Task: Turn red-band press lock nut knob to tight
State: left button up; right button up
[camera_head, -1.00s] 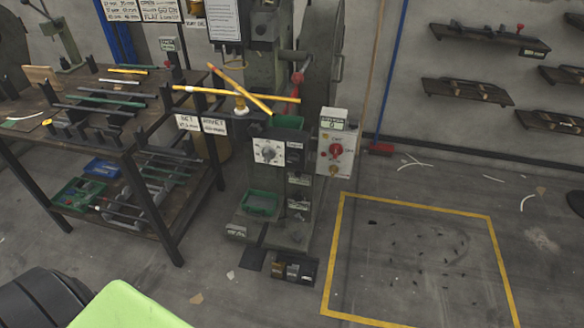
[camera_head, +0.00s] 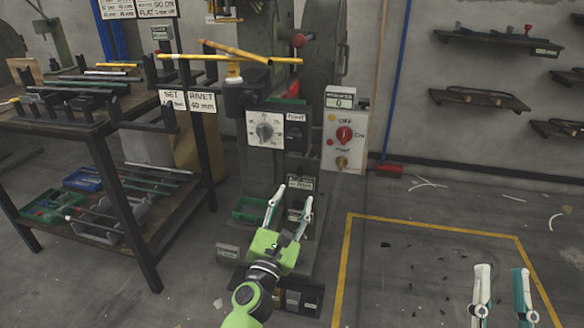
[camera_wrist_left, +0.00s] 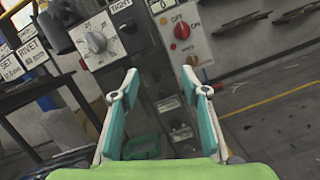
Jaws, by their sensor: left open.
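The press (camera_head: 266,170) stands mid-picture in the head view. I cannot make out a red band. My left gripper (camera_head: 290,199) is open and empty, below the knob and in front of the press's lower part; its fingers (camera_wrist_left: 159,75) frame the press column. My right gripper (camera_head: 501,272) is open and empty at lower right.
A control box (camera_head: 345,135) with a red OFF/ON switch stands right of the dial. Yellow rods (camera_head: 235,55) lie across the press above the panel. A cluttered workbench (camera_head: 70,125) is at left. The yellow-marked floor (camera_head: 420,260) at right is open.

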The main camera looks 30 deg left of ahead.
pick_arm(q)
notch_tip(320, 180, up, 5)
jog(key=s+a+n+t+y+b, duration=0.1)
jog(key=s+a+n+y+b, duration=0.15)
jog(key=n, duration=0.25)
pick_arm(e)
jog(key=s+d+r+t, duration=0.1)
jog(key=s+r+t, duration=0.2)
jog(key=s+r, duration=0.3)
pick_arm(q)
jog(key=p, duration=0.3)
send_near(293, 137)
jog(key=shift+h, duration=0.35)
jog(key=x, duration=0.7)
jog(key=shift+w+a+r, duration=0.1)
jog(key=shift+w+a, duration=0.05)
jog(key=shift+w+a+r, duration=0.15)
jog(key=shift+w+r, duration=0.05)
jog(key=shift+w, duration=0.3)
pick_arm(e)
jog(key=w+f+g+h, duration=0.1)
jog(key=w+f+g, duration=0.4)
jog(key=w+f, duration=0.1)
jog(key=shift+f, duration=0.35)
jog(key=shift+a, duration=0.1)
pick_arm(q)
jog(key=c, duration=1.1)
